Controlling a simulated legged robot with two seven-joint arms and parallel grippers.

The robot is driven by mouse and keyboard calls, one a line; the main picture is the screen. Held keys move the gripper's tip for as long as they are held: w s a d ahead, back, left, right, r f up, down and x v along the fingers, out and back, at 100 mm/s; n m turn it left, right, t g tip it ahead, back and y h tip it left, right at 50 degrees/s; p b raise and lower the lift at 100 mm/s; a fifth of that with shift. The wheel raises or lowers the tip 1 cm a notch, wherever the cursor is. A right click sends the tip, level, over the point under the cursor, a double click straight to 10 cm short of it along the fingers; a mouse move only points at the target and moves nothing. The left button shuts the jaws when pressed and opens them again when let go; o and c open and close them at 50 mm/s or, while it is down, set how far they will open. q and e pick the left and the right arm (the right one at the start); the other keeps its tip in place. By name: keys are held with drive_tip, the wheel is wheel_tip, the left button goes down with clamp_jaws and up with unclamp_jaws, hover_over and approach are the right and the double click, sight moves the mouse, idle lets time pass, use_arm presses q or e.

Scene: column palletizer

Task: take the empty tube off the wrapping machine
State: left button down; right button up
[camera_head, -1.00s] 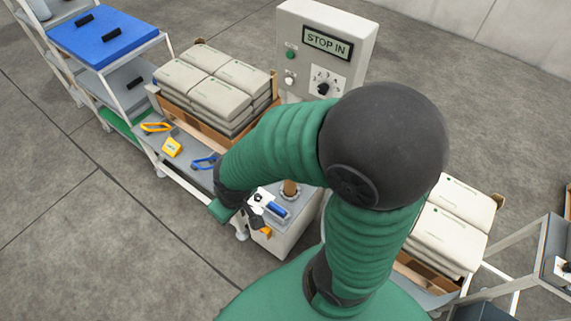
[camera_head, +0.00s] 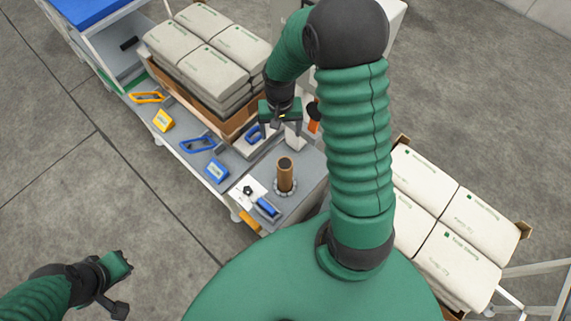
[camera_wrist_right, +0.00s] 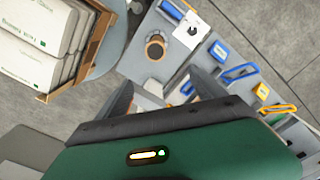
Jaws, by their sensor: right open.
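The empty tube (camera_head: 286,174) is a brown, open-topped cylinder. It stands upright on a round ringed base on the grey top of the wrapping machine (camera_head: 307,181). My right gripper (camera_head: 281,135) is open and empty, beyond the tube in the head view and apart from it. In the right wrist view the tube (camera_wrist_right: 155,47) shows above and between the dark fingers (camera_wrist_right: 163,95). My left gripper (camera_head: 120,284) is at the lower left, well away from the machine. Its fingers look spread, with nothing between them.
Beside the tube lie a white card (camera_head: 247,191) and a blue-handled tool (camera_head: 267,208). Blue and yellow tools lie on the grey shelf (camera_head: 180,143). Stacked sacks (camera_head: 208,55) stand behind; more sacks (camera_head: 450,226) are at right. Left floor is clear.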

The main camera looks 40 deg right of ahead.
drive_tip(key=b, duration=0.3)
approach(284, 161)
drive_tip(key=shift+m, duration=0.3)
wheel_tip(284, 161, down, 11)
drive_tip(key=b, duration=0.5)
drive_tip(key=shift+r+b, duration=0.2)
drive_tip(key=shift+b, duration=0.15)
drive_tip(key=shift+f, duration=0.25)
drive_tip(key=f, duration=0.2)
drive_tip(key=s+f, duration=0.1)
drive_tip(key=f, duration=0.1)
drive_tip(key=shift+p, duration=0.3)
drive_tip(key=shift+w+a+f, duration=0.1)
drive_tip(key=shift+a+f, duration=0.05)
drive_tip(key=shift+f, duration=0.25)
drive_tip(key=shift+a, duration=0.1)
drive_tip(key=c, duration=0.4)
clamp_jaws()
